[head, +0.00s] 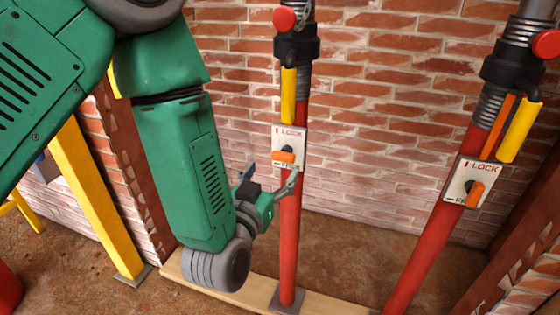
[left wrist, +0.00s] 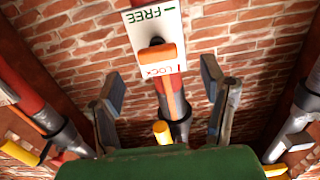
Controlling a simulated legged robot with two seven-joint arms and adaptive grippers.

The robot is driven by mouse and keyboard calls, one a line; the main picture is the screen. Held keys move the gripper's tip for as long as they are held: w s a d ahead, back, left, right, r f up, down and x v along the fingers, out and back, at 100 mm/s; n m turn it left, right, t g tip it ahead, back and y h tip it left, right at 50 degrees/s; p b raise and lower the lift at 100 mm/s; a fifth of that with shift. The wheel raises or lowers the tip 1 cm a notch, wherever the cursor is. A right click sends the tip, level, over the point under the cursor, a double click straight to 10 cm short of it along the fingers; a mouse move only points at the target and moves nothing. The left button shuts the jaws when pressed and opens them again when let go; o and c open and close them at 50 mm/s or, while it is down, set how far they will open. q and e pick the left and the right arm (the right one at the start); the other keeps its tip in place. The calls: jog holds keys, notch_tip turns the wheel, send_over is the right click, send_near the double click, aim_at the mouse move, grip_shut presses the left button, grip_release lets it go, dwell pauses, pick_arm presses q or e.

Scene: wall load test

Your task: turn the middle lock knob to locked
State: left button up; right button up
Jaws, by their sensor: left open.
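The middle lock knob is an orange bar (head: 284,157) on a white LOCK/FREE plate (head: 290,137) fixed to a red post (head: 289,230). The bar lies across the post, in line with the level FREE mark. In the left wrist view the knob (left wrist: 156,60) sits on its plate (left wrist: 158,22), ahead of the fingers. My left gripper (head: 268,178) is open and empty, just below and in front of the plate in the head view. In the left wrist view its fingers (left wrist: 162,85) stand wide on either side, apart from the knob. My right gripper is not in view.
A second red post (head: 430,245) at the right carries a similar plate with an orange knob (head: 475,195) roughly along the post. A yellow handle (head: 288,95) hangs above the middle plate. A brick wall (head: 370,130) stands behind; a yellow beam (head: 95,195) stands at left.

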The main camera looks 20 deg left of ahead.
aim_at(284, 160)
pick_arm(q)
jog(key=w, duration=0.3)
jog(key=w+d+b, duration=0.1)
jog(key=w, duration=0.1)
jog(key=shift+w, duration=0.4)
jog(key=shift+w+a, duration=0.45)
jog(key=shift+d, duration=0.4)
jog(key=c, duration=1.2)
